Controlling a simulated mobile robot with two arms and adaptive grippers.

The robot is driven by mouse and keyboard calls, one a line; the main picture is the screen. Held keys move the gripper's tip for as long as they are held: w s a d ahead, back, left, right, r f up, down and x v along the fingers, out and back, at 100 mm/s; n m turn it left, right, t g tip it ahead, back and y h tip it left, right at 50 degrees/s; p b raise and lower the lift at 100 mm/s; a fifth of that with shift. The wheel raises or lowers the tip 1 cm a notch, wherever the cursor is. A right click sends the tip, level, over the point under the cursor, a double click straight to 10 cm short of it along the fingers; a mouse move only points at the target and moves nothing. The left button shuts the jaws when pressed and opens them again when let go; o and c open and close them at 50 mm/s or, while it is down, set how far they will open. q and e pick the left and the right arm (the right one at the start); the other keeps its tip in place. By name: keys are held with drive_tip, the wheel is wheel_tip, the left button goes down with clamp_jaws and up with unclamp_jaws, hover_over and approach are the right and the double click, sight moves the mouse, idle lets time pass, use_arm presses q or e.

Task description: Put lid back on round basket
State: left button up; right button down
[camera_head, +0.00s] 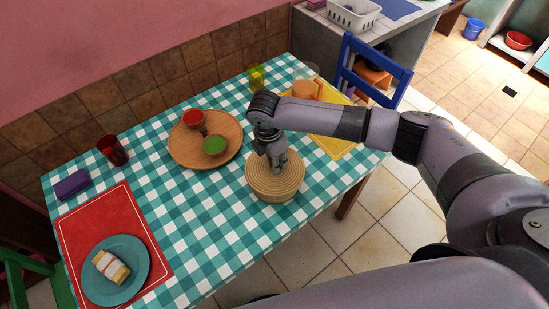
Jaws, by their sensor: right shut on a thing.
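The round woven tan basket (272,198) stands on the checkered table near its front right edge. A round tan lid (288,181) with ring-like weave is over its top. From this angle I cannot tell whether the lid rests fully on the rim or is held just above it. My right gripper (275,167) points down at the lid's middle and is shut on it, hiding the part it grips. My left gripper is not in view.
A yellow placemat (335,146) lies behind my right arm. A blue chair (376,68) stands at the far right side.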

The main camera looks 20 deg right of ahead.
drive_tip(key=shift+p, duration=0.4)
idle(0.6)
drive_tip(key=c, duration=1.2)
unclamp_jaws()
drive_tip(key=shift+o, duration=0.4)
drive_tip(key=o, duration=0.4)
drive_tip(key=shift+r+p, duration=3.55)
drive_tip(key=shift+p, duration=0.25)
